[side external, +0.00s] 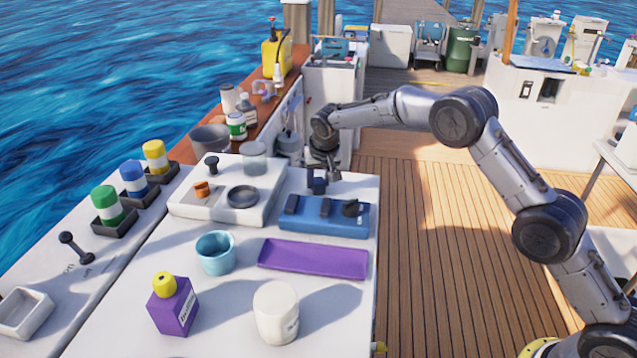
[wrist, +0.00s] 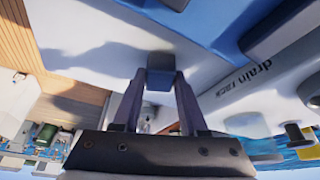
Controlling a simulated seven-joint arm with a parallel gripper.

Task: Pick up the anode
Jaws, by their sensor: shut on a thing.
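My gripper (side external: 317,175) is shut on a small dark blue-grey block (side external: 319,187), which I take to be the anode. The block also shows between the fingertips in the wrist view (wrist: 160,79). Whether the block touches anything below is hard to tell. Two dark pieces (side external: 292,205) (side external: 351,208) are on the rack.
A white tray (side external: 180,207) with a dark ring and orange piece is left of the rack. In front are a purple tray (side external: 312,260), a blue cup (side external: 216,254), a purple bottle (side external: 175,310) and a white container (side external: 276,312). The worktop's right edge is close to the rack.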

